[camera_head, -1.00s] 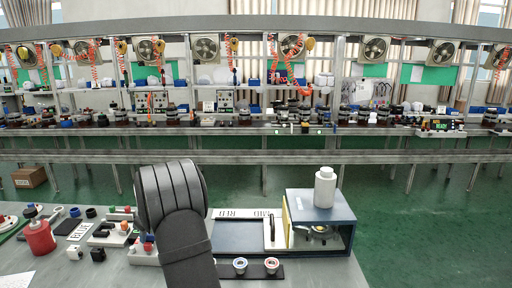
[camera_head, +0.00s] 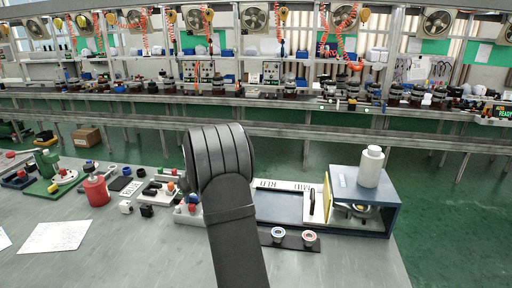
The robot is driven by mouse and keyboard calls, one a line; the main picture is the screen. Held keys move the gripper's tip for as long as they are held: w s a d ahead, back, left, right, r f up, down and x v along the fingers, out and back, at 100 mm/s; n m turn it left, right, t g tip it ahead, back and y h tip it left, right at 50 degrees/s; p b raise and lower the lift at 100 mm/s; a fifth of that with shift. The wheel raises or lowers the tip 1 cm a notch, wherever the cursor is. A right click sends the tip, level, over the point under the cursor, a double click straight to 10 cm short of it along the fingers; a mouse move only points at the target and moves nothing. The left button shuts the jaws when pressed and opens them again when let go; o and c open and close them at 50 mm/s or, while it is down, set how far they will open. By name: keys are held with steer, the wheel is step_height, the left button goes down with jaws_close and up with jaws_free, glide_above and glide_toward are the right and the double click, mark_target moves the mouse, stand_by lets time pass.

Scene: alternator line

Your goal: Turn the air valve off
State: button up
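My dark grey arm rises in the middle of the head view. My gripper is not visible, so its opening and anything in it are hidden. I cannot tell for sure which thing is the air valve. Small fittings with a red and blue knob (camera_head: 192,202) sit just left of my arm, partly hidden by it. More small fittings with red and white parts (camera_head: 168,172) lie behind them. Nothing visible touches these things.
A blue open-sided box (camera_head: 393,208) with a white bottle (camera_head: 371,167) on top stands at the right. Two round gauges or buttons (camera_head: 278,235) lie on a dark strip before it. White paper (camera_head: 56,237) lies on the bare left front of the grey table (camera_head: 130,262).

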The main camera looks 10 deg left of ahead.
steer(key=d+r+n+g, duration=0.1)
steer(key=d+r+n, duration=0.25)
steer(key=r, duration=0.45)
steer(key=d+r+n+g, duration=0.2)
steer(key=d+r+n, duration=0.15)
steer(key=r, duration=0.45)
steer(key=shift+y, duration=0.5)
steer(key=x, duration=1.7)
steer(key=shift+w+a+f, duration=0.15)
steer(key=shift+w+f, duration=0.05)
steer(key=shift+w, duration=0.15)
